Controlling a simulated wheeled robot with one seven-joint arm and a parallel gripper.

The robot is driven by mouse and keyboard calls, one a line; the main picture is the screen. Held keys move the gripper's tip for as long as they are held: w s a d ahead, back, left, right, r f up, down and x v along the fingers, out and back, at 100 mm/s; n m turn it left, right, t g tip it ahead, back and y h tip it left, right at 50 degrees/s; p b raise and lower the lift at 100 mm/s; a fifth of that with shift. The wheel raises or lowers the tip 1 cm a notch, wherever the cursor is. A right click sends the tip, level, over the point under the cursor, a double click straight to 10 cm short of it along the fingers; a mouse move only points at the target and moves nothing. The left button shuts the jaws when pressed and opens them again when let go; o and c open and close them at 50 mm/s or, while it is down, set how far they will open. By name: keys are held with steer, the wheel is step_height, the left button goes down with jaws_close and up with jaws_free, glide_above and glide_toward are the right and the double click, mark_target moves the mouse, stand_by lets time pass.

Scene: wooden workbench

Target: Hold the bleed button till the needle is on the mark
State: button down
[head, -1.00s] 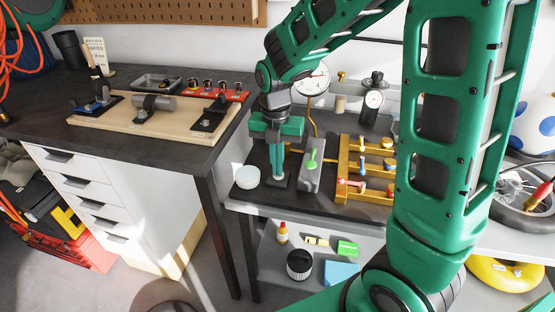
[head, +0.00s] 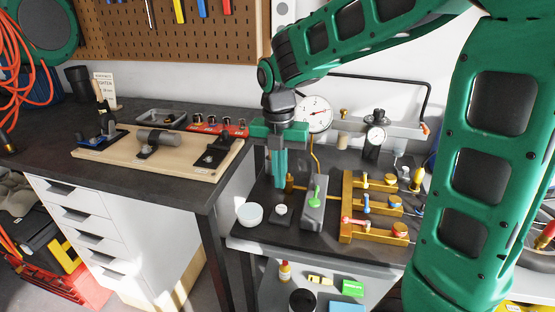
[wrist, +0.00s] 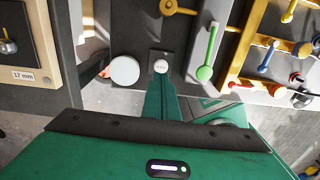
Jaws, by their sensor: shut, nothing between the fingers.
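My gripper (head: 280,185) is shut and empty, its fingers pointing down. The bleed button (head: 281,209), which I take to be the pale round cap on a small dark base, shows below the fingertips with a visible gap. In the wrist view the button (wrist: 161,66) lies just past the fingertips (wrist: 160,82) and is uncovered. The large white dial gauge (head: 315,113) stands behind on a brass pipe. Its reddish needle is visible, but its exact reading against the mark is too small to tell.
A grey block with a green lever (head: 316,196) stands close right, then a brass valve manifold (head: 346,205). A smaller gauge (head: 376,135) is behind. A wooden fixture board (head: 105,155) lies on the left bench.

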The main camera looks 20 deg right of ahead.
steer(key=shift+w+r, duration=0.1)
steer(key=shift+r, duration=2.6)
steer(key=s+d+f+m, duration=0.3)
steer(key=s+d+m, duration=0.6)
steer(key=m, duration=0.8)
steer(key=s+d+f+m, duration=0.3)
steer(key=s+d+m, duration=0.6)
steer(key=s+m, duration=0.6)
steer(key=m, duration=0.3)
steer(key=shift+s, duration=0.2)
steer(key=shift+d+f, duration=0.1)
steer(key=shift+w+f, duration=0.25)
steer(key=shift+w, duration=0.4)
